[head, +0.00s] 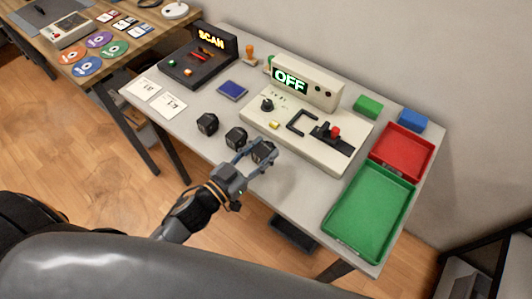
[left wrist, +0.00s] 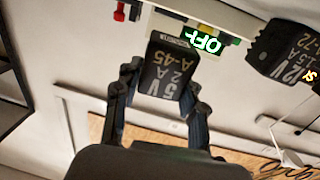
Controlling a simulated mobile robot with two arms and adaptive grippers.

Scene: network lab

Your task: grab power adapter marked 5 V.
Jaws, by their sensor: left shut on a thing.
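My left gripper (head: 255,151) is over the front edge of the grey table and is shut on a black power adapter (head: 263,153). In the left wrist view the gripper's fingers (left wrist: 162,82) stand on both sides of this power adapter (left wrist: 167,70), whose label reads 5 V, 2 A, A-45. I cannot tell whether it touches the tabletop. A second black adapter (head: 235,137) stands just left of it, and a third adapter (head: 207,124) farther left. A neighbouring adapter (left wrist: 287,52), marked 12 V 1.5 A, shows in the left wrist view. My right gripper is not in view.
A test device with an OFF display (head: 290,80) stands behind the gripper. A green tray (head: 368,213) and a red tray (head: 403,150) are at the right. A SCAN unit (head: 200,60), a blue square (head: 232,90) and white cards (head: 139,89) lie to the left.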

